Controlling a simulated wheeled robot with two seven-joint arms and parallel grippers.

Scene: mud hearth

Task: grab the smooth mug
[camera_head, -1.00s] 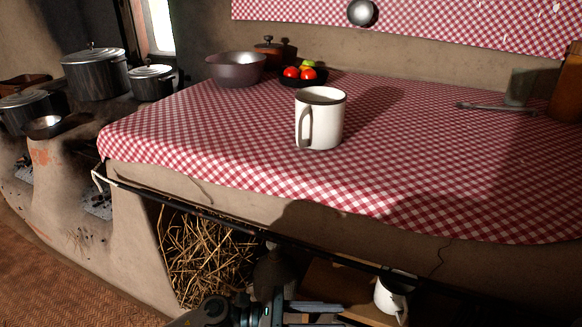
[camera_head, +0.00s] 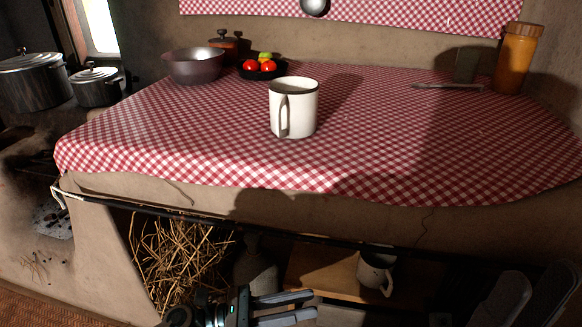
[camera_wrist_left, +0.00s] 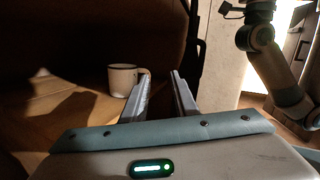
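A white mug (camera_head: 300,112) with a dark rim stands upright on the checked cloth, its handle facing the front. Another light mug (camera_head: 370,270) is on the low wooden shelf under the counter, its handle to the right. I cannot tell which is the smooth one. A light mug (camera_wrist_left: 122,80) with a dark rim, apparently the shelf one, shows ahead and left of my fingers in the left wrist view. My left gripper (camera_head: 312,306) is low in front of the counter, open and empty, its fingers apart (camera_wrist_left: 162,84). My right gripper (camera_head: 538,288) is at the lower right, open.
The checked counter (camera_head: 420,150) overhangs the shelf (camera_head: 325,268). A dark jug (camera_head: 255,268) and straw (camera_head: 175,262) are under it. A bowl (camera_head: 193,68), a dish of tomatoes (camera_head: 262,70) and an orange jar (camera_head: 517,60) stand on top. Pots (camera_head: 97,88) are at left.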

